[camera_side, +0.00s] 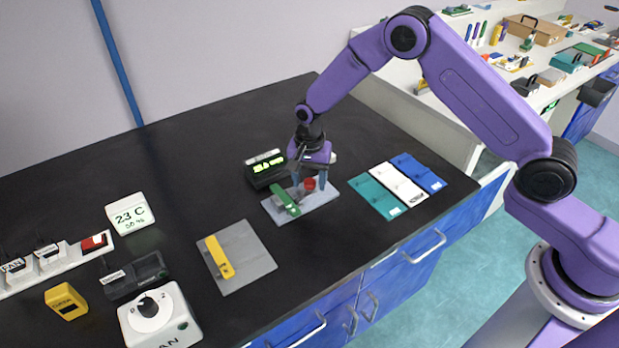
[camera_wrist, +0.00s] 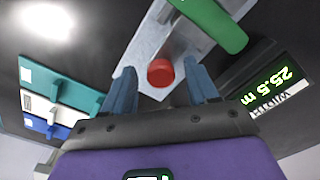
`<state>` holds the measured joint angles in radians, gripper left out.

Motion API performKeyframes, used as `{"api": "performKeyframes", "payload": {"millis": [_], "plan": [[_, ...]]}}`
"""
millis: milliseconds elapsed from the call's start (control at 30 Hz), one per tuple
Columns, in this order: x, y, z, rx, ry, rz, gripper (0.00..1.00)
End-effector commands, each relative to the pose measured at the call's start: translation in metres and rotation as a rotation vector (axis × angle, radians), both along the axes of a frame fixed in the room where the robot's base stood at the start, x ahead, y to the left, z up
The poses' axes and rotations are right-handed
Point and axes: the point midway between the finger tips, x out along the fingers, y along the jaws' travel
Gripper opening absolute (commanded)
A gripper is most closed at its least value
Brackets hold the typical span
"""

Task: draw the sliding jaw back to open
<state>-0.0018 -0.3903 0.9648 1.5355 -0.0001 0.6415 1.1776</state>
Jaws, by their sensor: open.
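A small clamp fixture on a light grey base plate (camera_side: 318,200) stands near the middle of the black bench. It carries a long green bar (camera_side: 284,203) and a red round knob (camera_side: 310,184). A grey part lies between knob and bar; which piece is the sliding jaw is not clear. My gripper (camera_side: 310,180) points down over the knob end. In the wrist view my gripper (camera_wrist: 162,78) is open, one blue finger on each side of the red knob (camera_wrist: 160,72). The green bar (camera_wrist: 215,22) lies beyond it. Contact with the knob cannot be told.
A black display (camera_side: 265,168), reading about 25.5 in the wrist view (camera_wrist: 268,95), stands close behind the fixture. Teal, white and blue trays (camera_side: 378,195) lie to the right. A grey plate with a yellow piece (camera_side: 226,258) lies to the left. Bare bench separates them.

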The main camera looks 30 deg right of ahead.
Motion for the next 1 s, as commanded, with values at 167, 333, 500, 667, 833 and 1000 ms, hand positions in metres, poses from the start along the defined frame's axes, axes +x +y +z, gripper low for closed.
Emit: {"api": "performKeyframes", "payload": {"millis": [167, 333, 500, 667, 833, 1000], "plan": [[0.000, 0.000, 0.000, 0.000, 0.000, 0.000, 0.36], [0.000, 0.000, 0.000, 0.000, 0.000, 0.000, 0.00], [0.001, -0.009, 0.001, 0.000, 0.000, -0.004, 0.00], [0.000, -0.031, 0.001, -0.001, 0.001, -0.003, 0.00], [0.000, -0.034, 0.001, -0.001, 0.001, -0.002, 0.00], [0.000, -0.035, 0.001, -0.003, 0.003, -0.003, 0.55]]}}
